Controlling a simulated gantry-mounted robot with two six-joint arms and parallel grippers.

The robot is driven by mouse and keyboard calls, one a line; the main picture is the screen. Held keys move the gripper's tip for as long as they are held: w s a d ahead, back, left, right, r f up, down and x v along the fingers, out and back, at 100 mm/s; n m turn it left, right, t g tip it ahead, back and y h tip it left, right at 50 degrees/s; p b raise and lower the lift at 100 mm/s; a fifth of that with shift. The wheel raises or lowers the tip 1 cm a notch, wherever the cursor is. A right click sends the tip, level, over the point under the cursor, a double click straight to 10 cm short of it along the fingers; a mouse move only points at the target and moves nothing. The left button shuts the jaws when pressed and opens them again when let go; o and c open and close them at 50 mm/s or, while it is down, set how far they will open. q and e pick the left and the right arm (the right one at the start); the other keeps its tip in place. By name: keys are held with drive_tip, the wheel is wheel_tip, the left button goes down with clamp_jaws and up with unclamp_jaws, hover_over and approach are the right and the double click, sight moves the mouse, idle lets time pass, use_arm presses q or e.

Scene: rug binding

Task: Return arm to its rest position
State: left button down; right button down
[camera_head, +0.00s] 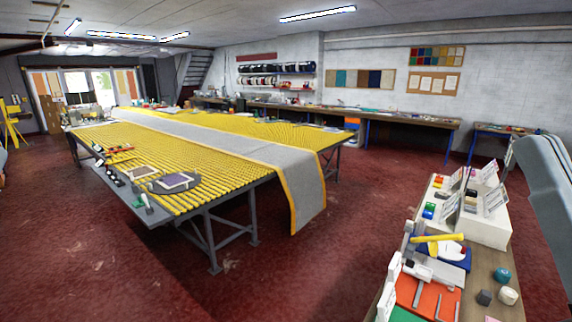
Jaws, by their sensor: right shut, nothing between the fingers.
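My right arm (548,185) comes in at the right edge as a smooth blue-grey link, raised beside the small workbench. My right gripper (510,157) shows only as a small, dark piece at the arm's upper left end. It is shut and holds nothing that I can see. My left gripper is out of view; only a grey sliver shows at the left edge.
A long table (205,195) with yellow ribs carries a grey rug strip (290,165) with yellow edging, which hangs over its near end. A small workbench (505,262) at the right holds trays, tools and cards. Red floor (300,275) lies free between them.

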wheel_tip(320, 180, up, 24)
drive_tip(key=p, duration=2.1)
drive_tip(key=shift+w, duration=0.1)
